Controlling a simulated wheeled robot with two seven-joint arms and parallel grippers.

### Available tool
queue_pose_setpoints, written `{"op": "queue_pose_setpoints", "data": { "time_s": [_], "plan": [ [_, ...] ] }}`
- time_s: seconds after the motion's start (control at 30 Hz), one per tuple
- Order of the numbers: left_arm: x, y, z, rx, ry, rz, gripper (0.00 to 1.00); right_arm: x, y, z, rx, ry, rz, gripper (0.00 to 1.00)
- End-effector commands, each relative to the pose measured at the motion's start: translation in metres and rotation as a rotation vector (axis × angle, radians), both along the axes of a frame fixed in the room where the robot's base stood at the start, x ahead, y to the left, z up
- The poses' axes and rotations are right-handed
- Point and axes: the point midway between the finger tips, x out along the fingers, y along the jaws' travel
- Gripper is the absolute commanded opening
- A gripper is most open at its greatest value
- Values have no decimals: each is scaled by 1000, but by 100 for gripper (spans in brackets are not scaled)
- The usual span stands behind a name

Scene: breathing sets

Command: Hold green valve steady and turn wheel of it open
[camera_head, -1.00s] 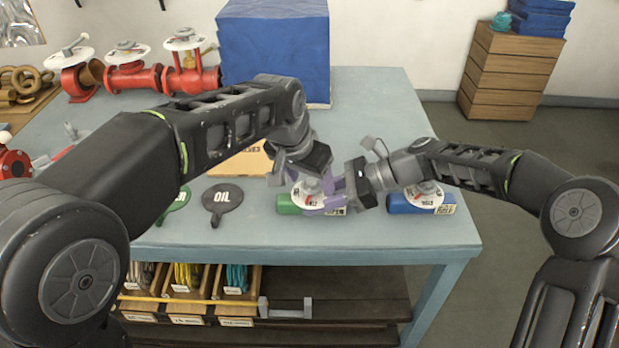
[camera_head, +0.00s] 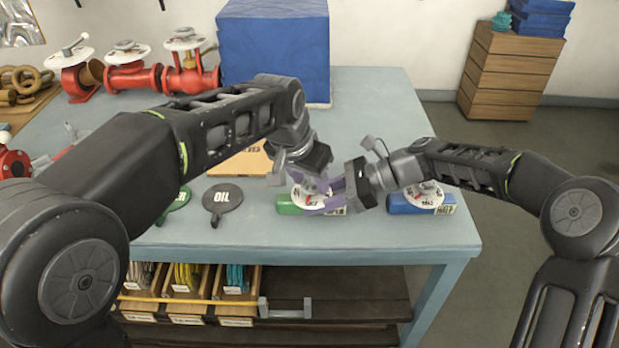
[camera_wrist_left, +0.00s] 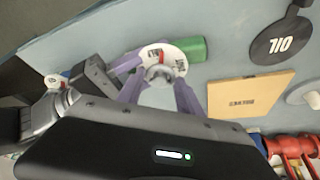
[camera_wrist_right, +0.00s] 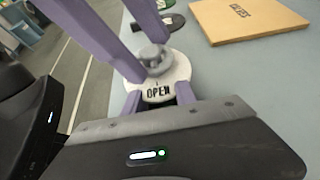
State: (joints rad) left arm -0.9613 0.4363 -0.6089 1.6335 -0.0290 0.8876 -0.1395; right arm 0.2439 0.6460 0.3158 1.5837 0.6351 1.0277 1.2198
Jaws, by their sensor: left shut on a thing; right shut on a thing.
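The green valve (camera_head: 289,206) lies on the table near its front edge, its white dial facing up. In the left wrist view its green end (camera_wrist_left: 193,48) and red-marked dial show; in the right wrist view the dial (camera_wrist_right: 160,90) reads OPEN. My left gripper (camera_head: 311,183) reaches down from above, its purple fingers shut on the small grey wheel (camera_wrist_left: 160,73) at the dial's centre. My right gripper (camera_head: 333,198) comes in low from the right, its fingers shut on the valve body below the dial. The fingers partly hide the body and wheel.
A blue valve (camera_head: 408,204) lies just to the right, under my right wrist. Black OIL tag (camera_head: 222,203) and a green tag (camera_head: 177,200) lie left. A cardboard piece (camera_head: 240,163) lies behind. Red pipe valves (camera_head: 135,78) and a blue box (camera_head: 273,50) stand farther back.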

Motion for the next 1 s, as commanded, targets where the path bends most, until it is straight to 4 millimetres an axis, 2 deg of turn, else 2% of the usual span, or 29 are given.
{"op": "queue_pose_setpoints", "data": {
  "time_s": [0.27,0.47,1.0],
  "plan": [
    [0,-1,0,1,0,47,2,0,0,0,0,0,0,10],
    [-1,-2,0,1,0,144,2,0,0,0,0,0,0,10],
    [-1,-6,0,3,-4,615,2,0,0,0,0,0,-1,10]
  ]
}}
